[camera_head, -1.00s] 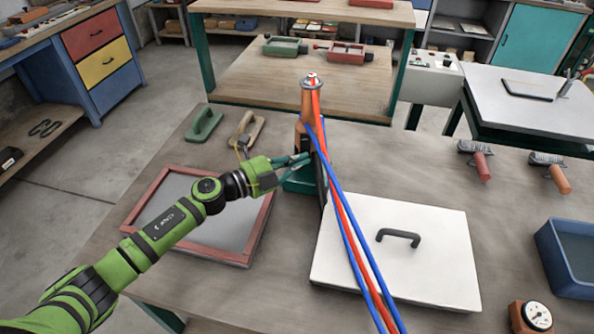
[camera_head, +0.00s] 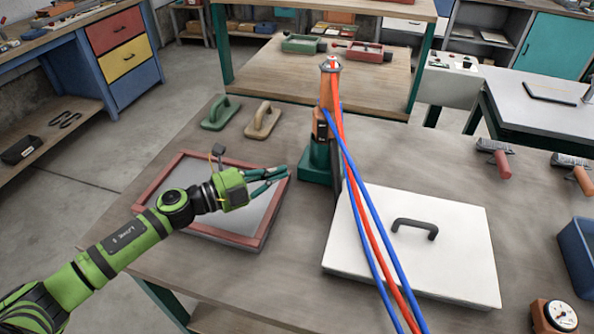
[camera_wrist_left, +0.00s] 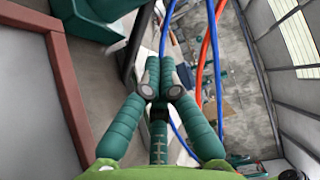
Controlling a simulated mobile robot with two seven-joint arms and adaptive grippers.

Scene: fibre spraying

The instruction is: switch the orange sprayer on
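The orange sprayer (camera_head: 327,98) stands upright in a teal holder (camera_head: 317,166) near the middle of the table. It has a metal nozzle on top and a dark part (camera_head: 320,130) on its side; a switch state is too small to tell. Red and blue hoses (camera_head: 372,220) run from it towards me. My left gripper (camera_head: 284,174) is left of the holder, apart from it, above the framed panel's right edge. In the left wrist view its fingertips (camera_wrist_left: 158,78) come together with nothing between them. The teal holder (camera_wrist_left: 88,16) shows at that view's upper left. My right gripper is not visible.
A red-framed grey panel (camera_head: 266,222) lies under my left gripper. A white board with a dark handle (camera_head: 470,262) lies right of the holder. Two hand floats, one green (camera_head: 220,114) and one tan (camera_head: 262,122), lie behind the panel. A blue bin (camera_head: 578,256) stands at the right.

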